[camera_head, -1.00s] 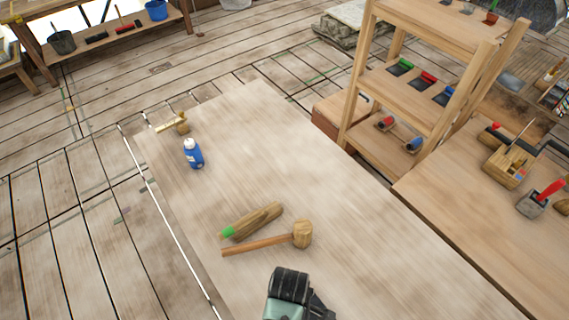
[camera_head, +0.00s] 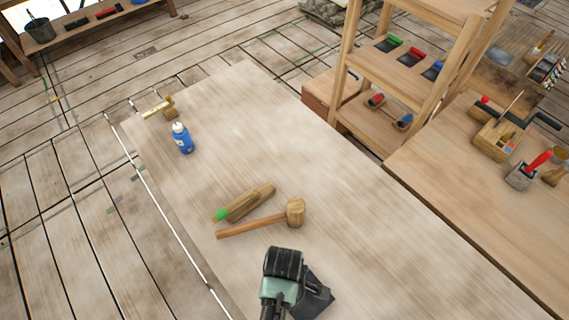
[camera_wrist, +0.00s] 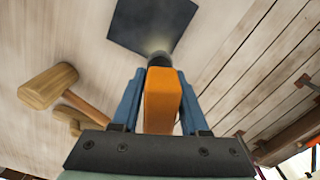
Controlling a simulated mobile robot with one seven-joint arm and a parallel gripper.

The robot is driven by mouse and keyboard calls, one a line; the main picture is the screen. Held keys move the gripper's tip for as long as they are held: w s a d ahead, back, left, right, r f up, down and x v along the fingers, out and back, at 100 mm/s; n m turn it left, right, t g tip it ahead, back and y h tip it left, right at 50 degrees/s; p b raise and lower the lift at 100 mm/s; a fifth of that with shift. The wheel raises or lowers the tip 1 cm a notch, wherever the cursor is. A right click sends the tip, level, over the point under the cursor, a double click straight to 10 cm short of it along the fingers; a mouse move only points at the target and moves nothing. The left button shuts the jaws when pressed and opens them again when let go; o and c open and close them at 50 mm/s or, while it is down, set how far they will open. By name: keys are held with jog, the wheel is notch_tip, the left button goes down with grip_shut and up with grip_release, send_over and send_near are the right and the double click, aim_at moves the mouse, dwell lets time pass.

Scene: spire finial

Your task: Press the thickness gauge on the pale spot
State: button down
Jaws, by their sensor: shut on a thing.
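My gripper (camera_wrist: 160,90) is shut on the orange thickness gauge (camera_wrist: 160,105), held between its two blue fingers. The gauge's dark round tip (camera_wrist: 159,61) points at a dark square plate (camera_wrist: 135,22) on the table. A blurred pale spot (camera_wrist: 153,48) shows on the plate near its lower edge, right by the tip and partly hidden by it. I cannot tell whether the tip touches the plate. In the head view the dark plate (camera_head: 314,298) shows beside my gripper, which hides part of the plate and the gauge.
A wooden mallet (camera_head: 295,212) and a green-tipped wooden tool (camera_head: 245,202) lie near the plate. A blue bottle (camera_head: 182,139) and a small brass-and-wood tool (camera_head: 164,108) are farther up the table (camera_head: 330,190). A shelf (camera_head: 385,85) and second bench (camera_head: 440,190) stand right.

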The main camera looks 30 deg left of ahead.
jog(key=shift+f+b, duration=1.2)
jog(key=shift+f, duration=0.75)
jog(key=shift+c, duration=1.7)
grip_release()
jog(key=shift+r, duration=0.1)
notch_tip(320, 180, up, 13)
jog(key=shift+f+b, duration=0.1)
jog(key=shift+b, duration=0.65)
